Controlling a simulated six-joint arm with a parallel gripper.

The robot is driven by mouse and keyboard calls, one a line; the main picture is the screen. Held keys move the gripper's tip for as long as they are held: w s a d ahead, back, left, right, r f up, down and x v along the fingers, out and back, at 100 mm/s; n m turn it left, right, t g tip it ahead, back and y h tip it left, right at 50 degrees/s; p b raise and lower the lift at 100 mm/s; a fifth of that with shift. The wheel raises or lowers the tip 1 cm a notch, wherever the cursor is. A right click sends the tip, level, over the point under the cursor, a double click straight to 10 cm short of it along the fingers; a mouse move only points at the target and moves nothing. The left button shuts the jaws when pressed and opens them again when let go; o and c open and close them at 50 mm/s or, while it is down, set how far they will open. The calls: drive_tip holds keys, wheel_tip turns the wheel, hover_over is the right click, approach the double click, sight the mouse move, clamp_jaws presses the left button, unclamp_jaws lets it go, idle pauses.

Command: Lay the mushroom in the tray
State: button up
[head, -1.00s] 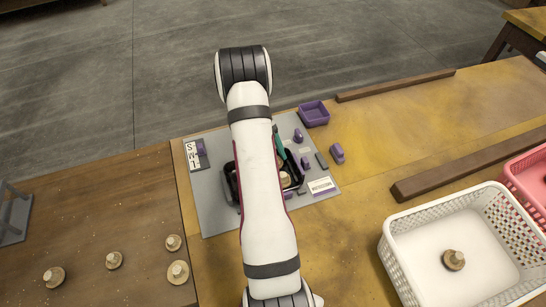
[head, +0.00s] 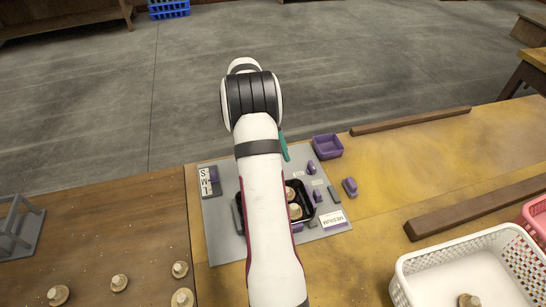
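The black tray (head: 309,212) sits on a grey mat, partly hidden behind my arm. Two pale mushrooms show inside it, one (head: 290,193) farther back and one (head: 295,211) nearer. The tray's left part is mostly covered, so other contents cannot be seen. A narrow teal part (head: 284,147) sticks out beside my arm above the tray's far side; it seems to belong to my gripper. The fingertips are hidden behind the arm, and whether they hold anything cannot be seen. Several loose mushrooms, one of them here (head: 180,270), stand on the brown table at lower left.
The grey mat (head: 222,232) carries purple blocks, a size card (head: 207,181) and a MEDIUM card (head: 333,220). A purple bin (head: 328,146) stands behind it. A white basket (head: 415,270) with a mushroom (head: 469,300) is at lower right. Wooden bars (head: 412,121) lie on the yellow table.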

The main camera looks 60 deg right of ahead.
drive_tip(key=w+a+r+n+t, duration=0.1)
drive_tip(key=w+a+r+n, duration=0.1)
drive_tip(key=a+r+n, duration=0.65)
drive_tip(key=w+a+r+n+t, duration=0.15)
drive_tip(key=a+r+n, duration=0.25)
drive_tip(key=a+n, duration=0.95)
drive_tip(key=s+a+f+n+t, duration=0.1)
drive_tip(key=s+a+n, duration=0.5)
drive_tip(key=a, duration=0.3)
drive_tip(key=s+a+f+n+t+y, duration=0.1)
drive_tip(key=s+a+n, duration=0.6)
drive_tip(key=a, duration=0.2)
drive_tip(key=shift+a, duration=0.3)
